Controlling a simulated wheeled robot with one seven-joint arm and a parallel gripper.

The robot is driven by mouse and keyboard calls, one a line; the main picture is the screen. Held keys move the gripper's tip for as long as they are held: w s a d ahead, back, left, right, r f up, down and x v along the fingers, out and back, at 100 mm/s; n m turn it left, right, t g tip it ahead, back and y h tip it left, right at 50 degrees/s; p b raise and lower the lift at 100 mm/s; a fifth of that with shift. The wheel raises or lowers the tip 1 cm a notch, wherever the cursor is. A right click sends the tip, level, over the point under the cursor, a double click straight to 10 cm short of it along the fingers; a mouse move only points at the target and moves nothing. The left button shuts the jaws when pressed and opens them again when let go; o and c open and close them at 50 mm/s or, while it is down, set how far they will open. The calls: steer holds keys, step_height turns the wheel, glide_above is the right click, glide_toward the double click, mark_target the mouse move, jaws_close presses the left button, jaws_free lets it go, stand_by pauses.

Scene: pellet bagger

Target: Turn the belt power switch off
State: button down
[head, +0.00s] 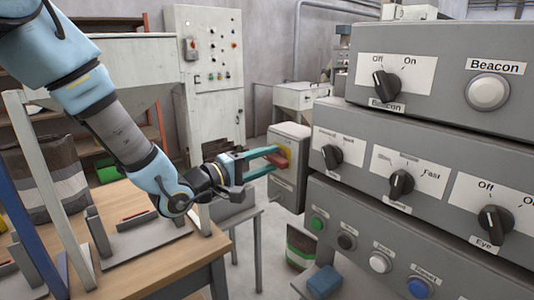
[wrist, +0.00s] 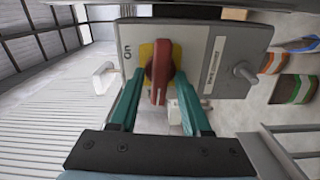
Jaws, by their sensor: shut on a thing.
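The belt power switch is a red rotary handle (head: 283,160) on a yellow plate (head: 287,151), on the face of a grey box (head: 289,138). The red handle (wrist: 159,72) also shows in the wrist view, its long side running roughly up and down the picture. My gripper (head: 274,160) is shut on the red handle, one teal finger on each side, also seen in the wrist view (wrist: 157,88). The fingers hide part of the yellow plate.
Grey control panels (head: 420,135) with black knobs and buttons stand close on the right. A wooden table (head: 150,235) with metal brackets is at the left. A small grey table (head: 235,215) stands below my gripper. A white cabinet (head: 208,80) is behind.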

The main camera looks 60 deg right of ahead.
steer(key=shift+n, duration=0.5)
steer(key=c, duration=0.7)
jaws_free()
steer(key=b+v, duration=0.3)
steer(key=v, duration=0.8)
steer(key=shift+s+d, duration=0.1)
steer(key=shift+s, duration=0.05)
